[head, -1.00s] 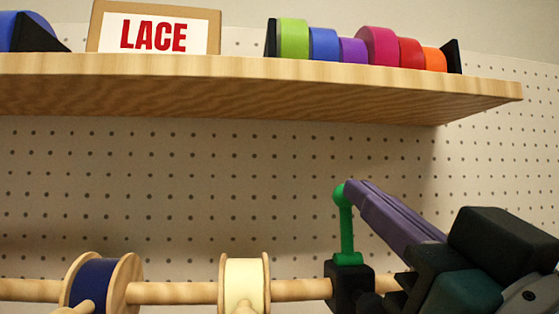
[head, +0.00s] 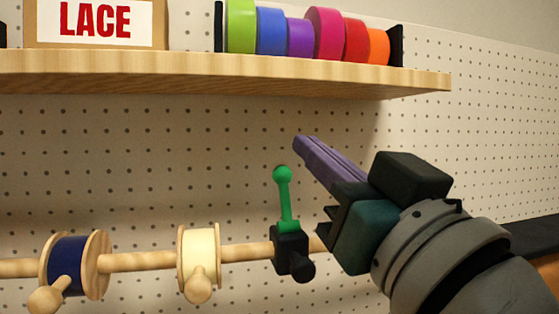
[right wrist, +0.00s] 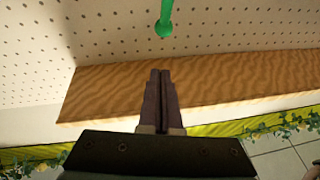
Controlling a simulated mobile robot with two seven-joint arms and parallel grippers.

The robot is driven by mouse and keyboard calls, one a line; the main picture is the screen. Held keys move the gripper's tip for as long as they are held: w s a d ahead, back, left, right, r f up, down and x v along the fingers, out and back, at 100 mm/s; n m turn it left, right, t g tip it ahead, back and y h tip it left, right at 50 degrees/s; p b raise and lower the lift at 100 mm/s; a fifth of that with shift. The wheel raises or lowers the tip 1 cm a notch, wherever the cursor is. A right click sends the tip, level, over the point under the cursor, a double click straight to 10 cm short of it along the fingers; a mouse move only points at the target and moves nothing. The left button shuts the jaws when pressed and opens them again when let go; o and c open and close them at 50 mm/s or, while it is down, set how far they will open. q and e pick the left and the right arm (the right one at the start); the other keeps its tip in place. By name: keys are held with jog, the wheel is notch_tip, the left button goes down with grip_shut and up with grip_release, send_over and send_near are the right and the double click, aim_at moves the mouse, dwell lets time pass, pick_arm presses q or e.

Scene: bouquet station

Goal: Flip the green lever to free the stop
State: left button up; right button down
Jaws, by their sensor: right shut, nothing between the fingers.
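The green lever (head: 284,195) stands nearly upright on the black stop (head: 291,250), its round knob at the top, in the head view. The stop sits on the wooden rod, right of the cream spool. My right gripper (head: 302,143) is shut and empty, its purple fingers up and just right of the lever's knob; in the picture a small gap shows between them. In the right wrist view the lever's knob end (right wrist: 164,28) shows beyond the shut fingertips (right wrist: 160,74). My left gripper is not in view.
The wooden rod (head: 140,261) carries a navy spool (head: 68,266) and a cream spool (head: 201,250). Above is a wooden shelf (head: 220,75) with ribbon rolls (head: 300,38) and a LACE sign (head: 95,20). Pegboard (head: 150,150) stands behind. Open space lies between shelf and rod.

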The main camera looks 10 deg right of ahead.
pick_arm(q)
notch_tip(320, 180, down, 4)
jog(key=b, duration=0.5)
pick_arm(e)
jog(key=shift+s+d+f+p, duration=0.65)
jog(key=shift+s+d, duration=0.3)
jog(key=shift+s, duration=4.15)
notch_tip(320, 180, down, 13)
jog(key=d+g+h+p, duration=0.2)
jog(key=g+p, duration=0.2)
jog(key=g, duration=0.5)
pick_arm(q)
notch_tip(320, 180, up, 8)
jog(key=p, duration=0.3)
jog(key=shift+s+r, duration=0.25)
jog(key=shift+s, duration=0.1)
pick_arm(e)
jog(key=s+d+f+g, duration=0.2)
jog(key=s+f+g, duration=0.2)
jog(key=s, duration=0.2)
jog(key=s+d+f+g+h, duration=0.1)
jog(key=s+d+f+g, duration=0.1)
jog(key=s+f+g, duration=0.3)
jog(key=s, duration=0.2)
jog(key=shift+s+n+h, duration=0.3)
jog(key=shift+n, duration=0.1)
